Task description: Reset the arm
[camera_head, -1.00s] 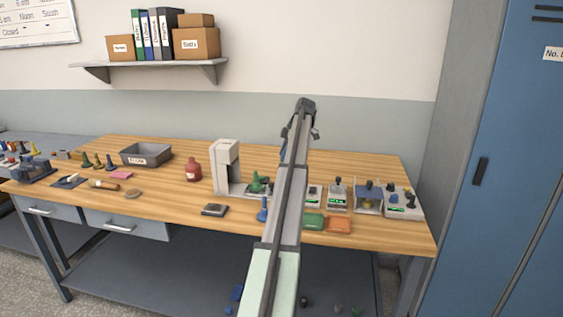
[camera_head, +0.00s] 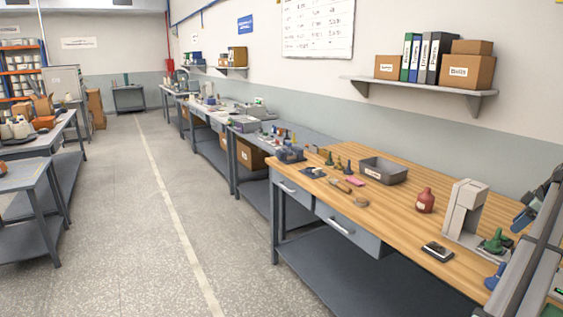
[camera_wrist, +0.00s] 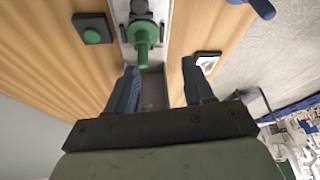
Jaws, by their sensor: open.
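My arm enters the head view at the right edge, slanting up over the wooden bench. My gripper (camera_head: 531,205) is partly cut off there, above and right of the pale press-like stand (camera_head: 463,212). In the wrist view, my gripper (camera_wrist: 160,88) has its two blue fingers spread apart with nothing between them. Beyond the fingertips, a green knobbed piece (camera_wrist: 142,36) stands on the light base of a fixture. The fingers look apart from it, though the gap is hard to judge.
A shelf (camera_head: 420,88) hangs on the wall above. An open floor aisle (camera_head: 130,220) lies left.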

